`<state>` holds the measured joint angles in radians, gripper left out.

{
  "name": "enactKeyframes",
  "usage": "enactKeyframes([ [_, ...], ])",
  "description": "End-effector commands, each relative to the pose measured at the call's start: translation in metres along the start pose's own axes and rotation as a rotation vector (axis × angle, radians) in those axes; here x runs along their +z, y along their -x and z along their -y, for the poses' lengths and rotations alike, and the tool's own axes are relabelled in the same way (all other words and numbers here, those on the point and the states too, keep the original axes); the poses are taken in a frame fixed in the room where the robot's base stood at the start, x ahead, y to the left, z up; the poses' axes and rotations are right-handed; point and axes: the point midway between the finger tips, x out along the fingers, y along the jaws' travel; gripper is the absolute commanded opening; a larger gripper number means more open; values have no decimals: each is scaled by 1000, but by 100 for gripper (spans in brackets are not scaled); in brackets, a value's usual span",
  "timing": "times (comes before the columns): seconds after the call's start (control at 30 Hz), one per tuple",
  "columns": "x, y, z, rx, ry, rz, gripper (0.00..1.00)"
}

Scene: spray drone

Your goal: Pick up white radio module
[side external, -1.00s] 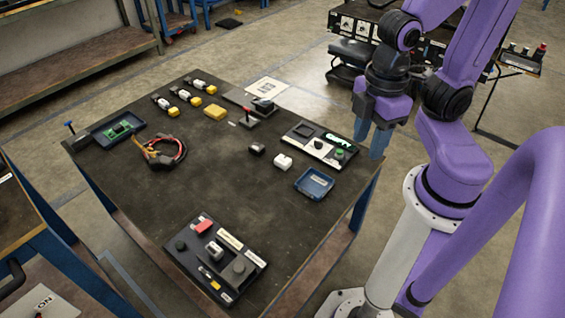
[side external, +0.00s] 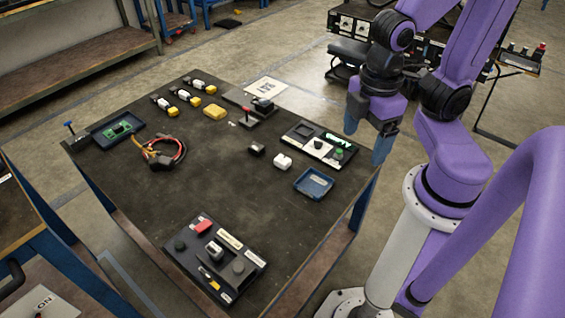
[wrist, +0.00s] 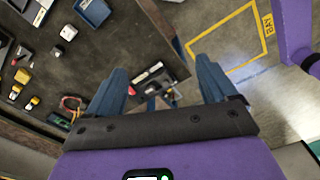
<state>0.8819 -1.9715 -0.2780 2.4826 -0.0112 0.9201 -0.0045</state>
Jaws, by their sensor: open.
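The white radio module (side external: 283,161) is a small white block standing on the dark table, between a small black block (side external: 257,149) and a blue tray (side external: 314,183). In the wrist view the white module (wrist: 68,32) appears at upper left, outside the space between the fingers. My gripper (side external: 367,135) is open and empty. It hangs above and beyond the table's right edge, well apart from the module. Its two blue fingers also show in the wrist view (wrist: 162,78), spread apart.
A black holder panel (side external: 320,143) lies behind the module. Another panel with several parts (side external: 215,258) lies at the table's front. A cable bundle (side external: 163,153), a green board in a tray (side external: 118,129) and several white-yellow parts (side external: 186,97) lie farther left. The table's middle is clear.

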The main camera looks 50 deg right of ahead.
Motion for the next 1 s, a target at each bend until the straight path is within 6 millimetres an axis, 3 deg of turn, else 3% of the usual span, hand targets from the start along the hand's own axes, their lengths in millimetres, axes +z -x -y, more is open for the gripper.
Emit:
enactKeyframes([
  [0.17,-36,-6,-27,57,25,82,85],
  [0.47,-110,-35,-97,170,92,282,85],
  [0.7,-156,-76,-155,235,148,451,85],
  [1.0,-187,-145,-223,284,224,671,85],
])
